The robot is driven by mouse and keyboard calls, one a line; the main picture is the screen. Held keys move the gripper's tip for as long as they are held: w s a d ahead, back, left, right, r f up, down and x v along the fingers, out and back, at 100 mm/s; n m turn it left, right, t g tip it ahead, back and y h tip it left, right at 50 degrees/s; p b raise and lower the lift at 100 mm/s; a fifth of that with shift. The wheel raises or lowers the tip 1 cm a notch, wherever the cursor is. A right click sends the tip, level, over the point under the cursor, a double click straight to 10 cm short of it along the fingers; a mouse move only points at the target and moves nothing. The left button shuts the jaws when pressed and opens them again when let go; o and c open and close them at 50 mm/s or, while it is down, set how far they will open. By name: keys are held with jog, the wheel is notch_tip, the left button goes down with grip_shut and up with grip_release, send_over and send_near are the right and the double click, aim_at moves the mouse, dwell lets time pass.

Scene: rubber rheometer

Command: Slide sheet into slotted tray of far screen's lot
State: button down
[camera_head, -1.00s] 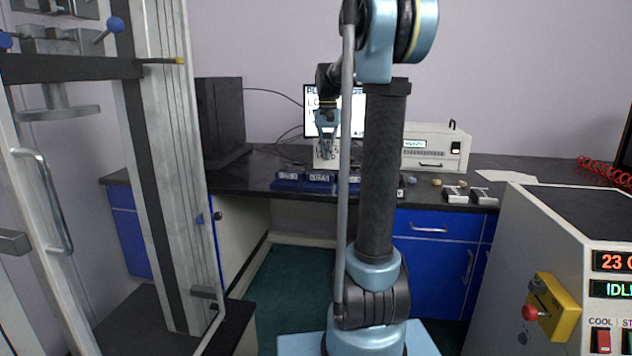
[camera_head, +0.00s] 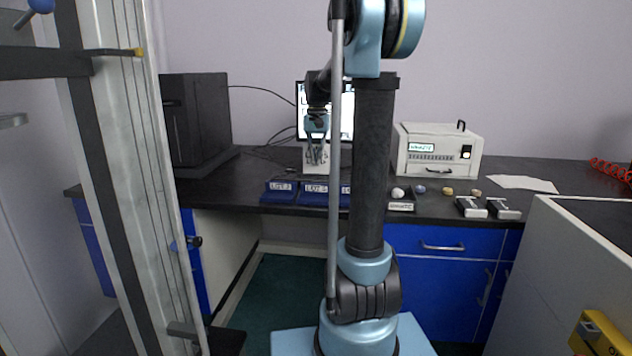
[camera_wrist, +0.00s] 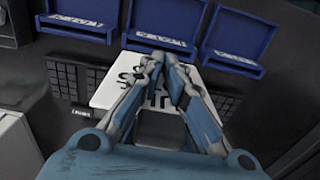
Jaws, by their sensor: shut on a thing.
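My gripper (camera_head: 316,158) is over the desk in front of the far screen (camera_head: 345,112). In the wrist view my gripper (camera_wrist: 167,72) is shut on a white sheet (camera_wrist: 105,92) with black lettering, partly hidden by the fingers. The sheet (camera_head: 310,166) also shows below the gripper in the head view. Blue slotted trays with white labels stand in a row: a left tray (camera_head: 277,197), a middle tray (camera_head: 313,198) and one partly behind my arm. In the wrist view the trays lie beyond the fingertips. My arm hides most of the screen's text.
A black keyboard (camera_wrist: 72,82) shows beside the sheet in the wrist view. A black box (camera_head: 195,120) stands left on the desk, a white instrument (camera_head: 438,150) right. Small pieces and two metal blocks (camera_head: 487,208) lie near the right front edge. A tall metal frame (camera_head: 120,180) stands left.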

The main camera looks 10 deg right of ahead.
aim_at(317, 144)
jog(key=shift+f, duration=3.25)
jog(key=shift+f, duration=0.6)
jog(key=c, duration=1.7)
grip_release()
jog(key=shift+o, duration=0.2)
notch_tip(317, 144, up, 13)
jog(key=shift+s+r, duration=0.1)
jog(key=shift+r, duration=0.05)
jog(key=s+f+n, duration=0.1)
jog(key=s+f, duration=0.7)
jog(key=s, duration=0.3)
jog(key=s+f+n+t, duration=0.1)
jog(key=s+f, duration=0.7)
jog(key=s, duration=0.4)
jog(key=s+f+n+t, duration=0.1)
jog(key=s+f, duration=0.7)
jog(key=s, duration=0.3)
jog(key=shift+s+f+n, duration=0.15)
jog(key=shift+s+n, duration=0.2)
jog(key=shift+n, duration=0.05)
jog(key=shift+d, duration=0.1)
